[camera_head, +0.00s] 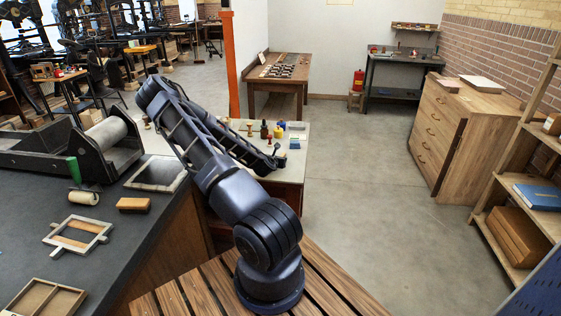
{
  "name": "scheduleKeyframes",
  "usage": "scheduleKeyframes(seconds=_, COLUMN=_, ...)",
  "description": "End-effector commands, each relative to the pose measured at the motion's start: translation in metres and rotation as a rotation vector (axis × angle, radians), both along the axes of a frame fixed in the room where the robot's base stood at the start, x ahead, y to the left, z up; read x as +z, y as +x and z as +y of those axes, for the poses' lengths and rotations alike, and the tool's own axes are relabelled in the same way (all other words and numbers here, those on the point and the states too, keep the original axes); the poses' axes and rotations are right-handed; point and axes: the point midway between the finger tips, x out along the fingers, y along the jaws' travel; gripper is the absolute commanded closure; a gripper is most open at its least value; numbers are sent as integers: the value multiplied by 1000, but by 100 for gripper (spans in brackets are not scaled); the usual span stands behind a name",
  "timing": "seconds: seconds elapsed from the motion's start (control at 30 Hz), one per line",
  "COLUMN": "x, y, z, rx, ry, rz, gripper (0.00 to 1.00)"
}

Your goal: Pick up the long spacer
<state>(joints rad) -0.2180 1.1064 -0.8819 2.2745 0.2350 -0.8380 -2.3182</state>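No object can be surely made out as the long spacer. On the dark worktop at left, a light frame with handles (78,232) has a brown wooden strip (69,242) across its lower part. A short orange-brown wooden block (134,204) lies to its right, apart from it. My dark arm rises from its base and folds back down to the right. Its end, my gripper (277,162), appears over the small table beyond the worktop, apart from the frame and block. The fingers are too dark and small to tell open from shut.
A wooden tray (45,300) is at front left. Bottles and stamps stand on the small table (293,172). Open floor (370,205) lies right, before drawers (450,135) and shelves.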

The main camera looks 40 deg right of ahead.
Motion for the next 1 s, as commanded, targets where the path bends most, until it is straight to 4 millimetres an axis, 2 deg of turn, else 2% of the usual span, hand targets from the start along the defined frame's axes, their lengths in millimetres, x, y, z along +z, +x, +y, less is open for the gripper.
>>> scheduleKeyframes(seconds=0.13, x=-3, y=5, z=-7, rx=0, ry=-1, rz=-1, gripper=58)
scheduleKeyframes(seconds=0.4, x=-3, y=5, z=-8, rx=1, ry=-1, rz=0, gripper=60)
scheduleKeyframes(seconds=0.6, x=-3, y=5, z=-8, rx=1, ry=-1, rz=0, gripper=99)
scheduleKeyframes(seconds=1.0, x=2, y=6, z=-7, rx=2, ry=0, rz=-1, gripper=100)
